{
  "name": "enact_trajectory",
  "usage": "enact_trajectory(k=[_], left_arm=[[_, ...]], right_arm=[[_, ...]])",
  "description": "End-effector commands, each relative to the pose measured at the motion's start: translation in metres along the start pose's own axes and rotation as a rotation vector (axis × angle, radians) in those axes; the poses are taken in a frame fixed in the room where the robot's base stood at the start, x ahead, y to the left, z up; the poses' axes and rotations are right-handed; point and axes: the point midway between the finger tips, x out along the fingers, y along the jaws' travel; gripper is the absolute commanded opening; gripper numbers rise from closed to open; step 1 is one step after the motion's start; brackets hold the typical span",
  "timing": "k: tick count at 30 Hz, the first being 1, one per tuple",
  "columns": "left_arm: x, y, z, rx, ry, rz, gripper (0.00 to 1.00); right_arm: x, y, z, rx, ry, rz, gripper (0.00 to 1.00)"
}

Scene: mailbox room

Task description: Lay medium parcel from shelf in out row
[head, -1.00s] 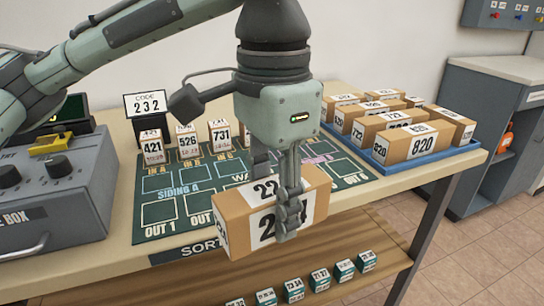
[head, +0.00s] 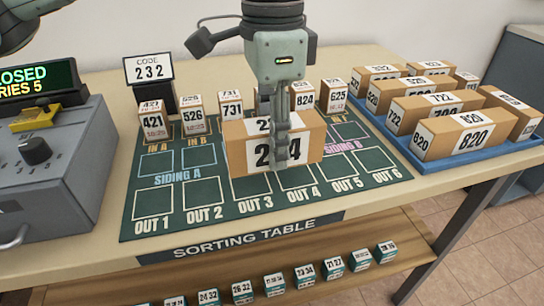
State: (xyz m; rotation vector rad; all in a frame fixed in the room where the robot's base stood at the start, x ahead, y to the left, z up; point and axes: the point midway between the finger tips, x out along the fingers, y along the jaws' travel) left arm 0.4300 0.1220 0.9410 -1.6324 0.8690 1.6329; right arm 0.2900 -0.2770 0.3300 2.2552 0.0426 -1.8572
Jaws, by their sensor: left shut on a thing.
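My left gripper (head: 281,148) is shut on a brown cardboard parcel (head: 236,153) with white labels. The front label shows a 2 and a 4, with the middle digit hidden by a finger. The parcel is level and appears held above the green sorting mat (head: 128,226), just behind OUT 3 and OUT 4; its exact height is hard to tell. The out row at the mat's front has squares OUT 1 (head: 153,202) to OUT 6 (head: 375,159), and those visible are empty. The parcel hides the middle of the mat. My right gripper is not in view.
Small numbered boxes (head: 153,121) stand along the mat's back. A blue tray (head: 455,163) of larger parcels is at the right. A grey control box (head: 50,170) and a code sign (head: 149,69) reading 232 are at the left. Small boxes (head: 274,285) line the lower shelf (head: 372,232).

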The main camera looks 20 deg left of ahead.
Motion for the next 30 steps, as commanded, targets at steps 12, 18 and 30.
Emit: enact_trajectory(k=[12, 18, 30], left_arm=[[0.041, -0.011, -0.001, -0.002, 0.001, -0.002, 0.01], [0.046, -0.011, -0.002, -0.001, 0.002, -0.002, 0.01], [0.049, -0.011, -0.002, -0.002, 0.001, -0.001, 0.58]], right_arm=[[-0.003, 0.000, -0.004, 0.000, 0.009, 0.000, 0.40], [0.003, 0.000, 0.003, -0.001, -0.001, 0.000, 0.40], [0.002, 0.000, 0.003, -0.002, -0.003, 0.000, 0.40]])
